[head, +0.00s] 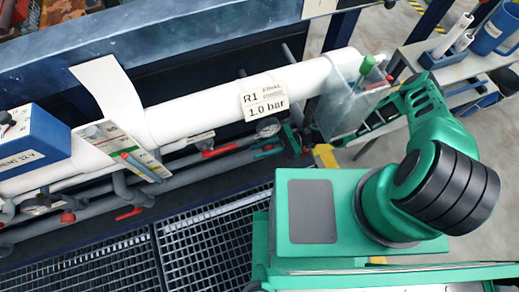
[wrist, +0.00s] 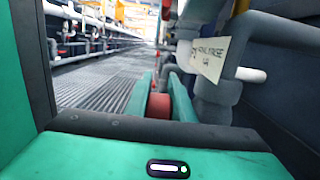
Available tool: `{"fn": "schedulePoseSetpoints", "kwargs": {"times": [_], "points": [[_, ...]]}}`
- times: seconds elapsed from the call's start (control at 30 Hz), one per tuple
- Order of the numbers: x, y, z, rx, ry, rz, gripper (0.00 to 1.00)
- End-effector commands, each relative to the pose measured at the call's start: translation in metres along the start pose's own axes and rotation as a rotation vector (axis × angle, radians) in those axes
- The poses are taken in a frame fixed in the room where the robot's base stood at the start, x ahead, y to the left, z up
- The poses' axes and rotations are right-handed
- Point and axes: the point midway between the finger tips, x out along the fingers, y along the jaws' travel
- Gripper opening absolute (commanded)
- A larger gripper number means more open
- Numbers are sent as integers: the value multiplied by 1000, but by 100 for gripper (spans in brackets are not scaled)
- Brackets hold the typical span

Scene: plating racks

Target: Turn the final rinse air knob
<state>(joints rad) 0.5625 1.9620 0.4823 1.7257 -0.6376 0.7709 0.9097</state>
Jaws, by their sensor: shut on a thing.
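In the wrist view, the red knob (wrist: 159,107) sits between the two green fingers of my gripper (wrist: 161,92), which is shut on it. A tilted white tag (wrist: 210,57) reading "FINAL RINSE", with a smaller line that is hard to read, hangs on the grey pipework just right of the fingers. In the head view, my green arm reaches toward the right end of the pipe run. I cannot make out the knob in the fingers there.
In the head view, a thick white pipe (head: 190,112) with an "R1 1.0 bar" label (head: 264,101) runs along the tank. Grey pipes with red-handled valves (head: 221,151) lie below it. A clear holder (head: 345,97) stands near my arm. Grating (head: 205,240) covers the floor.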

Motion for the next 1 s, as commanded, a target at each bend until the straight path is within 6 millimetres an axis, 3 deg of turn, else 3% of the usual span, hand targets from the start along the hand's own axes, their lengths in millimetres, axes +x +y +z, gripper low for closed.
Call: {"fn": "schedulePoseSetpoints", "kwargs": {"times": [0.4,0.43,0.77,1.0], "points": [[-2,-2,1,-4,-26,-2,0],[-2,-2,1,-4,-26,-2,29],[-2,-1,1,-3,-26,-1,30],[-29,-2,0,-3,-25,-3,30]]}}
